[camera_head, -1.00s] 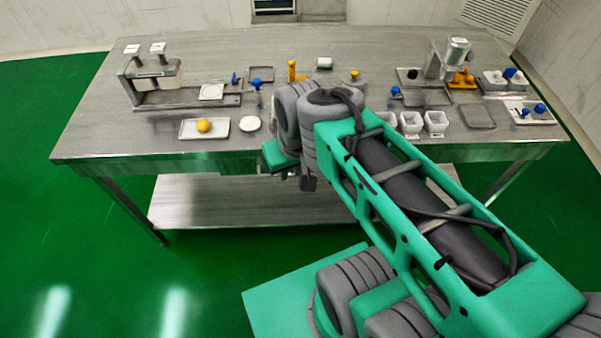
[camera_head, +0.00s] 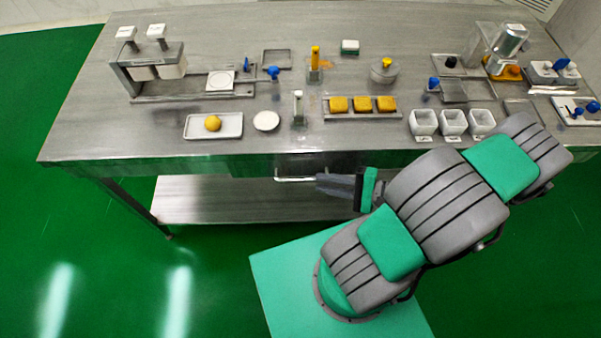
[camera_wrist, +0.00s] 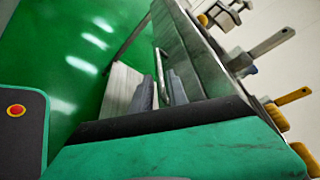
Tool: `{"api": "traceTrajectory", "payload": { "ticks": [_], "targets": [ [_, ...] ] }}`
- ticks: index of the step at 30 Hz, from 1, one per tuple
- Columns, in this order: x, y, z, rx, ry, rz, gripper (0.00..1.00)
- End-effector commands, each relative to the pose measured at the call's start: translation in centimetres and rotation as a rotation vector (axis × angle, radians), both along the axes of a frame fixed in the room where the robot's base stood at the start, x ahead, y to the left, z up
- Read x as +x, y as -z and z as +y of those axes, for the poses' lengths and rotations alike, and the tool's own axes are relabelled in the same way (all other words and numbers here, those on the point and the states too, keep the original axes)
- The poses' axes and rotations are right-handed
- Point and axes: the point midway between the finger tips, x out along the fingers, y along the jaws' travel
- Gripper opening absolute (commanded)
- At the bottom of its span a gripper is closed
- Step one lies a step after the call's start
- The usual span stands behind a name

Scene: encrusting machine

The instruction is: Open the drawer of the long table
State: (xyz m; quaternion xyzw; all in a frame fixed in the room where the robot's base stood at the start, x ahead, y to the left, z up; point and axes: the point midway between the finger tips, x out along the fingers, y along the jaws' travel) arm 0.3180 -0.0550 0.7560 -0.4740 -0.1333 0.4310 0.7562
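The long metal table (camera_head: 90,135) stands ahead of me. Its drawer (camera_head: 305,163) is under the front edge near the middle and looks shut. A thin bar handle (camera_head: 292,180) runs along the drawer front; the handle also shows in the wrist view (camera_wrist: 160,72). My gripper (camera_head: 320,183) is at the right end of the handle, below the table edge. In the wrist view, my gripper's two fingers (camera_wrist: 160,93) are apart, with the handle lined up between them. I cannot tell whether they touch it. Nothing is held.
On the tabletop are a white tray with a yellow ball (camera_head: 212,124), a tray of yellow blocks (camera_head: 361,104), white cups (camera_head: 453,122) and a press-like device (camera_head: 150,65). A lower shelf (camera_head: 220,200) lies under the table. The green floor at left is clear.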

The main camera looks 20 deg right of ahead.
Motion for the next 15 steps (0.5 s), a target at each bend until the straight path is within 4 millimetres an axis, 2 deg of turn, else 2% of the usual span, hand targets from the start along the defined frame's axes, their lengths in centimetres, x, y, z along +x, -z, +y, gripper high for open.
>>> {"api": "traceTrajectory", "payload": {
  "ticks": [7, 12, 15],
  "targets": [
    [2.7, 0.9, 4.0, -0.001, -0.014, 0.002, 0.20],
    [3.9, 1.4, 5.4, -0.004, -0.010, 0.002, 0.20],
    [4.0, 1.5, 5.5, -0.005, -0.007, 0.002, 0.20]
  ]
}}
